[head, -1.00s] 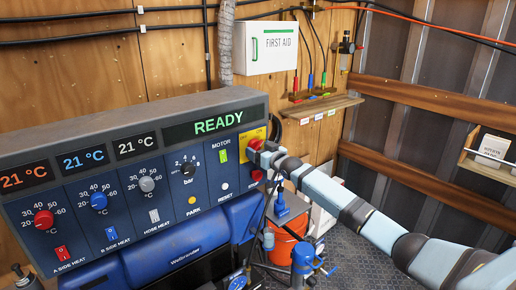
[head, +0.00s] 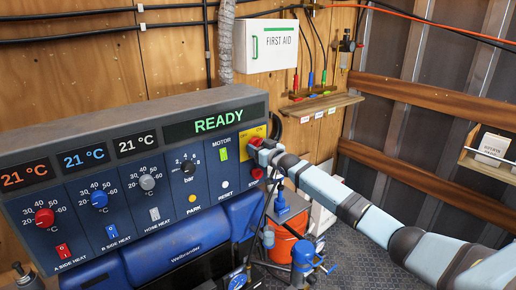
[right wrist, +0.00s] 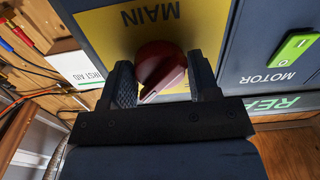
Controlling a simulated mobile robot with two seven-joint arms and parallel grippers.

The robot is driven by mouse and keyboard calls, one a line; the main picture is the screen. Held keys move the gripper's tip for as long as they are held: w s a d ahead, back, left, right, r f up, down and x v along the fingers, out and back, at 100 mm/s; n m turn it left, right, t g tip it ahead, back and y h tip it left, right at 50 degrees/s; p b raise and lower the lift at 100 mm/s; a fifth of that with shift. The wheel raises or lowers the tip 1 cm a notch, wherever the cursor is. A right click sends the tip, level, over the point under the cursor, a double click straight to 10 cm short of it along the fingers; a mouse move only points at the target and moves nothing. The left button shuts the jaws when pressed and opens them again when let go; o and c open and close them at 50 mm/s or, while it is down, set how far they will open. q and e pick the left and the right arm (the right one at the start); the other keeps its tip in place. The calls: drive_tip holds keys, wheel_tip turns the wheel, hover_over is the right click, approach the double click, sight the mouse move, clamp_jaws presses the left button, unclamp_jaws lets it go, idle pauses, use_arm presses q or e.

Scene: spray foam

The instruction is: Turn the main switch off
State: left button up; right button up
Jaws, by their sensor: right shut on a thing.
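The main switch is a red rotary knob (head: 255,142) on a yellow plate (head: 261,131) at the right end of the blue control panel. In the right wrist view the knob (right wrist: 160,66) sits under the upside-down word MAIN, its ridge slanted. My right gripper (head: 264,148) reaches the knob from the right. In the right wrist view its two dark fingers (right wrist: 163,75) stand on either side of the knob, shut on it. The fingers and wrist partly hide the knob in the head view. The display (head: 206,124) reads READY in green. My left gripper is out of view.
A red STOP button (head: 257,173) is just below the gripper. A green MOTOR switch (head: 223,154) and a white RESET button (head: 225,184) are to its left. An orange bucket (head: 284,246) and a blue pump (head: 304,255) stand below. A first aid box (head: 268,46) hangs above.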

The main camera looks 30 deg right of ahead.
drive_tip(key=n, duration=0.4)
drive_tip(key=shift+d+r, duration=0.1)
drive_tip(key=n, duration=0.4)
drive_tip(key=shift+d+n, duration=0.1)
drive_tip(key=shift+n, duration=0.3)
drive_tip(key=n, duration=0.4)
drive_tip(key=shift+r+n, duration=0.1)
drive_tip(key=shift+n, duration=0.2)
drive_tip(key=n, duration=0.4)
drive_tip(key=shift+n, duration=0.3)
drive_tip(key=o, duration=0.9)
drive_tip(key=shift+c, duration=0.2)
